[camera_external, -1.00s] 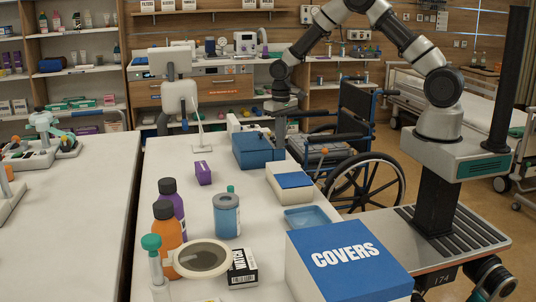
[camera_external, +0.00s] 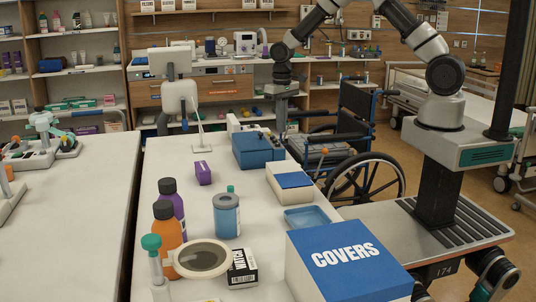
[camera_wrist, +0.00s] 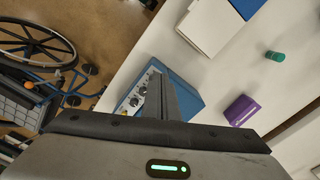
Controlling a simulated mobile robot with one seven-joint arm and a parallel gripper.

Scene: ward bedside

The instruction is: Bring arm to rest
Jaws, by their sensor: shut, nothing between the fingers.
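My gripper (camera_external: 281,118) hangs pointing down above the far end of the white table, behind the blue box (camera_external: 254,150). Its fingers are shut and empty. In the wrist view the closed fingers (camera_wrist: 165,97) overlap part of the blue box (camera_wrist: 195,100), which lies below. My arm arches up from its base at the right, and its top runs out of the external view. No object is held.
The table (camera_external: 260,200) bears a purple box (camera_external: 203,172), a white and blue box (camera_external: 290,183), a blue tray (camera_external: 308,218), bottles (camera_external: 168,232) and a COVERS box (camera_external: 345,265). A wheelchair (camera_external: 360,150) stands close beside the table. Air above the table is clear.

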